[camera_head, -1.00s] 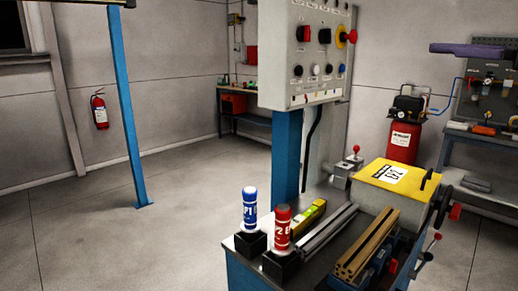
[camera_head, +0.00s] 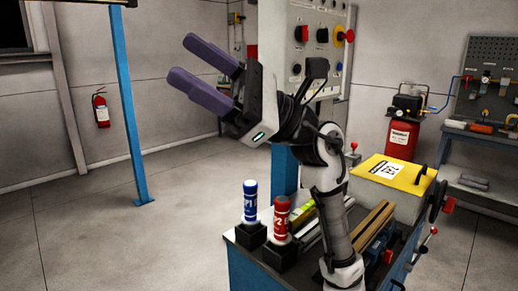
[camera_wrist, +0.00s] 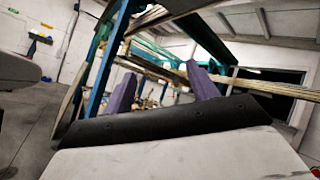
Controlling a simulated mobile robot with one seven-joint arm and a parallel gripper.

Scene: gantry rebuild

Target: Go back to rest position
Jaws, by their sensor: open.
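My gripper (camera_head: 205,75) is raised in the air left of the control panel, its two purple fingers spread apart and pointing up and left. Nothing is between them. In the wrist view the fingers of my gripper (camera_wrist: 162,90) also stand apart, with the room and overhead beams beyond. My arm rises in front of the workbench and hides part of the panel and of the bench top.
The workbench (camera_head: 250,278) holds a blue canister (camera_head: 250,203), a red canister (camera_head: 281,217) and a yellow-topped box (camera_head: 395,172). The control panel (camera_head: 330,60) stands close behind my arm. A blue post (camera_head: 128,110) is at left. The floor at left is clear.

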